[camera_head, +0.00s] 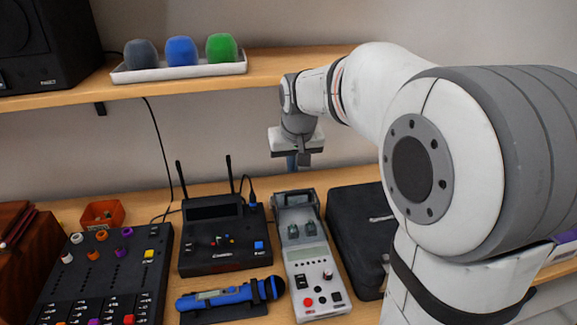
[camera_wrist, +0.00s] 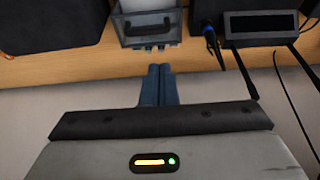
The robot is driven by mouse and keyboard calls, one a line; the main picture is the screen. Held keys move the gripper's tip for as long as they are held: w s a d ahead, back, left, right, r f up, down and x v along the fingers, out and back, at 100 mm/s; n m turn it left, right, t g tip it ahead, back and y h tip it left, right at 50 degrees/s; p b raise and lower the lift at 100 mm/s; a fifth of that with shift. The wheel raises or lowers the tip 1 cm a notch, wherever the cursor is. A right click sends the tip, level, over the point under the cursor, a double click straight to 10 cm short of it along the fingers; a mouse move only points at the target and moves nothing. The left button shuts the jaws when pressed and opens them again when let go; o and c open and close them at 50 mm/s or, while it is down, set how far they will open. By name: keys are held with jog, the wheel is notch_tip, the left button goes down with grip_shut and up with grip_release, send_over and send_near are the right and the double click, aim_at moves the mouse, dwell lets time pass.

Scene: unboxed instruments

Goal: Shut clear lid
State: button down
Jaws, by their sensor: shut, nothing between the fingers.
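The pale grey instrument (camera_head: 313,272) stands on the lower wooden shelf, with a screen, knobs and two dark sockets on its face. Its clear lid (camera_head: 293,199) appears raised at the back end, leaving the sockets uncovered. In the wrist view the lid (camera_wrist: 146,27) shows as a grey see-through frame with a handle-like slot, just beyond my fingertips. My gripper (camera_head: 292,163) hangs above and behind the lid, apart from it. The wrist view shows its blue fingers (camera_wrist: 158,70) together and empty. The lid's exact angle is hard to tell.
A black router-like device (camera_head: 222,240) with antennas stands left of the instrument, and a black case (camera_head: 356,235) close on its right. A blue handheld tool (camera_head: 230,295) lies in front.

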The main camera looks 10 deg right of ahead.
send_over(291, 200)
notch_tip(291, 200, down, 8)
jog(key=shift+w+f+p, duration=0.1)
jog(key=shift+f+p, duration=0.1)
jog(key=shift+p, duration=0.2)
jog(key=s+b, duration=0.2)
jog(key=s, duration=0.5)
jog(key=shift+s, duration=0.25)
jog(key=p+v, duration=0.6)
jog(key=v, duration=0.4)
jog(key=s+d+f, duration=0.1)
jog(key=s, duration=1.6)
jog(key=shift+s+d+f+g, duration=0.25)
jog(key=shift+d+f+g, duration=0.05)
jog(key=shift+g, duration=0.1)
dwell(0.4)
